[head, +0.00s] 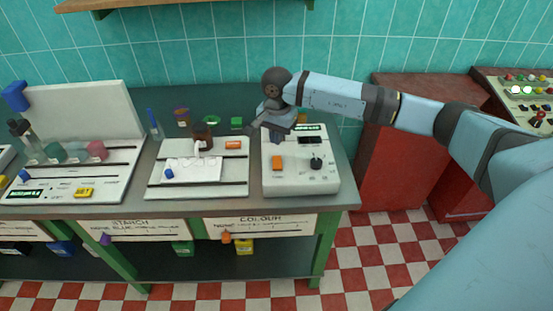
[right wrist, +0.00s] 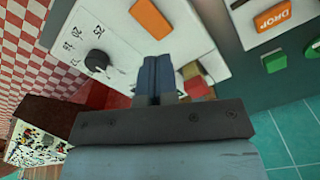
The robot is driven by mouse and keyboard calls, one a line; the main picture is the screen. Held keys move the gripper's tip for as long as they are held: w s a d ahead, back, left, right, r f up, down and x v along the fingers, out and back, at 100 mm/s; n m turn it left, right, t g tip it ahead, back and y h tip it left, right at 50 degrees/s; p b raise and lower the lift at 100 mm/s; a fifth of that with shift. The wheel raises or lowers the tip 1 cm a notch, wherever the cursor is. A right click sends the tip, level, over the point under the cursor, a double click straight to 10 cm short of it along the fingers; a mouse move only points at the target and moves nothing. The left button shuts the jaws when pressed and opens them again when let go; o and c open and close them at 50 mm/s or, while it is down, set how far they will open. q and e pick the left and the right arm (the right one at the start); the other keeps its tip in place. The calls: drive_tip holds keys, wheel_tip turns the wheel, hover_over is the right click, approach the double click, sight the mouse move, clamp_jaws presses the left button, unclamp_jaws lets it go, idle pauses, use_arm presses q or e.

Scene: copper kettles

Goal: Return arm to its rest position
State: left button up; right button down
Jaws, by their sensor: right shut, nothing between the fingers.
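My right arm (head: 325,95) reaches in from the right side of the head view. My right gripper (head: 276,136) points down over the back of the white colour instrument (head: 325,178). In the right wrist view its fingers (right wrist: 152,68) are together with nothing between them. That view shows the instrument's orange button (right wrist: 152,18) and black knob (right wrist: 97,60) beyond the fingertips. I cannot tell whether the fingertips touch the instrument. My left gripper is not in view.
The bench (head: 345,192) also holds a white tray (head: 168,184) with a spot plate and a white-backed rack (head: 125,128) with bottles. A red cabinet (head: 395,150) stands right of the bench. A control panel (head: 520,100) is at the far right. Checkered floor (head: 385,250) is clear in front.

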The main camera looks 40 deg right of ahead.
drive_tip(key=shift+a+r, duration=0.1)
drive_tip(key=shift+r, duration=0.05)
idle(0.4)
drive_tip(key=s+a+f+m+y+p, duration=0.1)
drive_tip(key=s+a+m+y, duration=0.2)
drive_tip(key=a, duration=0.4)
drive_tip(key=s+a+f+g+y+p, duration=0.1)
drive_tip(key=s+a+y, duration=0.25)
drive_tip(key=a, duration=0.35)
drive_tip(key=s+a+f+m+y, duration=0.1)
drive_tip(key=s+a+m+y, duration=0.1)
drive_tip(key=a+y, duration=0.35)
drive_tip(key=s+a+r+m+t+y+p, duration=0.1)
drive_tip(key=s+a+r+m+t+y, duration=0.25)
drive_tip(key=m, duration=0.55)
drive_tip(key=a+r+m+t+y+p, duration=0.25)
drive_tip(key=a+m+t, duration=0.3)
drive_tip(key=m, duration=0.35)
drive_tip(key=s+d+f+m+t+h+p, duration=0.1)
drive_tip(key=s+d+f+m+h, duration=0.5)
drive_tip(key=m, duration=1)
drive_tip(key=s+d+f+m+t+h+p, duration=0.1)
drive_tip(key=s+d+f+m+h, duration=0.4)
drive_tip(key=m, duration=1.2)
drive_tip(key=s+f+h, duration=0.4)
drive_tip(key=f, duration=0.1)
drive_tip(key=shift+d+f+m+t, duration=0.3)
drive_tip(key=shift+d+t, duration=0.05)
drive_tip(key=shift+t, duration=0.05)
